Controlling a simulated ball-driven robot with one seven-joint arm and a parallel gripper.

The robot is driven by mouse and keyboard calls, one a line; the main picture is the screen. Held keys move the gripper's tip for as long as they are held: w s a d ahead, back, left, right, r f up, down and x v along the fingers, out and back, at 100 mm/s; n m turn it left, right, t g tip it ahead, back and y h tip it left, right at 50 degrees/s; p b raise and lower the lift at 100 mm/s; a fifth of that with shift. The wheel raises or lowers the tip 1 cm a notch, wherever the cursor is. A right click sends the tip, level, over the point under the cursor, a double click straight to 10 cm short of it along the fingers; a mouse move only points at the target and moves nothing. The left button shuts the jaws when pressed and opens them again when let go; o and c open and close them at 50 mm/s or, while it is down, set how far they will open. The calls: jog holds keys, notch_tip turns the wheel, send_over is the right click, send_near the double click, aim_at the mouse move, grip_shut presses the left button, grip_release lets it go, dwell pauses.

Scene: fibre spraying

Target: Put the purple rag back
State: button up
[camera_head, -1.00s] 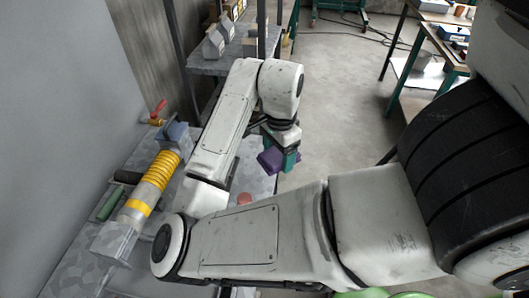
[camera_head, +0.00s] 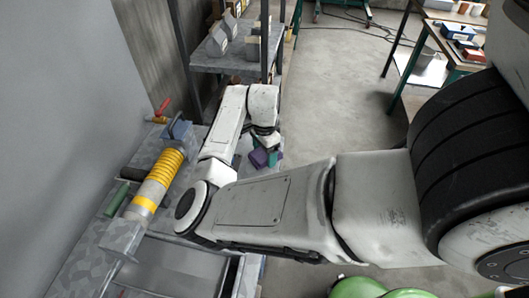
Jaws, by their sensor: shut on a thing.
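The purple rag (camera_head: 259,158) is a small folded purple bundle in the middle of the head view. My gripper (camera_head: 268,157), with teal fingers, is shut on it at the end of my white arm. The rag is near the right edge of the grey bench (camera_head: 72,262), and I cannot tell whether it touches the surface. My arm links hide part of the bench and part of the gripper.
A yellow-banded cylinder (camera_head: 158,180) lies on the bench at left, with a green roll (camera_head: 116,199) beside it and a red-handled valve (camera_head: 161,110) behind. A shelf (camera_head: 225,62) stands beyond. Green rounded objects (camera_head: 358,288) show at the bottom. Open floor lies right of the bench.

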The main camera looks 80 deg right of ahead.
aim_at(264, 152)
jog(key=shift+f, duration=0.25)
jog(key=shift+f, duration=0.2)
jog(key=o, duration=1)
jog(key=shift+r, duration=0.1)
notch_tip(264, 152, up, 12)
jog(key=b, duration=0.1)
jog(key=shift+r, duration=0.15)
